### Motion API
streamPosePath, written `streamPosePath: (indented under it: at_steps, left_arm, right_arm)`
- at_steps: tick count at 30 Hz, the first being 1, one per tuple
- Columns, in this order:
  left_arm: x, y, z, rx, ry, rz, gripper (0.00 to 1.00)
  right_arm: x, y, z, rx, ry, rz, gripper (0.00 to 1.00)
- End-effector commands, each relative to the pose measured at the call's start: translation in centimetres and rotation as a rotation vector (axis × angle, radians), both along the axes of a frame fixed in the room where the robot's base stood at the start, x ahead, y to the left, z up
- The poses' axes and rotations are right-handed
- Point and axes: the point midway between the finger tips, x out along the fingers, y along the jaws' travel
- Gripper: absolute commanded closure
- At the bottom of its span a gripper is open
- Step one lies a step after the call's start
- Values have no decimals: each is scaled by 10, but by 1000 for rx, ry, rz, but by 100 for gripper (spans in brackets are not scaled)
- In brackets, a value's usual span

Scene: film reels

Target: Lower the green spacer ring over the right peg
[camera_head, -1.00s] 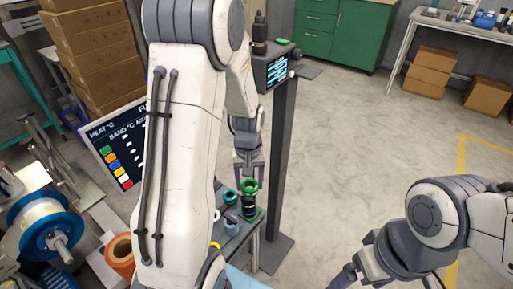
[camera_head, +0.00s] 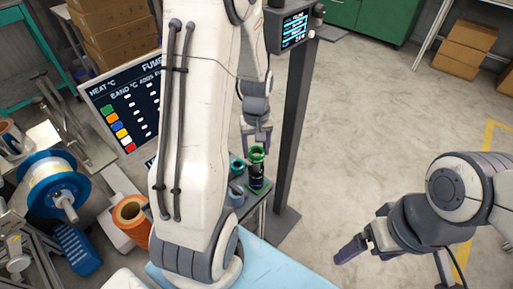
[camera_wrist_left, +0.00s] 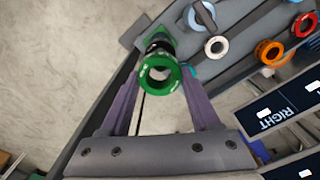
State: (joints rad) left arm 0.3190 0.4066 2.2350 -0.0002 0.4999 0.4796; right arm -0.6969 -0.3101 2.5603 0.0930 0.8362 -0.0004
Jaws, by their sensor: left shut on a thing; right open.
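The green spacer ring (camera_wrist_left: 158,74) is held between the two fingers of my left gripper (camera_wrist_left: 160,78) in the left wrist view. In the head view the ring (camera_head: 257,153) shows at the tips of my left gripper (camera_head: 257,143). A dark upright peg or stack (camera_head: 256,172) stands directly below it on a green base (camera_head: 260,187). In the wrist view the dark part (camera_wrist_left: 157,46) shows just beyond the ring; whether the ring is above or around its top I cannot tell. My right gripper (camera_head: 397,266) is open and empty, low at the right, away from the stand.
A teal ring (camera_head: 237,166) sits beside the peg. An orange ring (camera_wrist_left: 268,52), a red-orange ring (camera_wrist_left: 304,25) and a white ring (camera_wrist_left: 216,46) sit along the grey stand (camera_wrist_left: 235,88). A dark screen post (camera_head: 290,130) stands close to the right of my left gripper.

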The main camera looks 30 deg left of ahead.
Motion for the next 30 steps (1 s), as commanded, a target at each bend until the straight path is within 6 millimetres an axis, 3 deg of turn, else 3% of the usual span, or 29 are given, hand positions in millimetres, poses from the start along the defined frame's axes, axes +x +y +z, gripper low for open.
streamPosePath:
  at_steps: [30]
  left_arm:
    - [-1, 0, -3, 0, 0, 1, 96]
  right_arm:
    - [0, 0, 3, 0, 0, 0, 7]
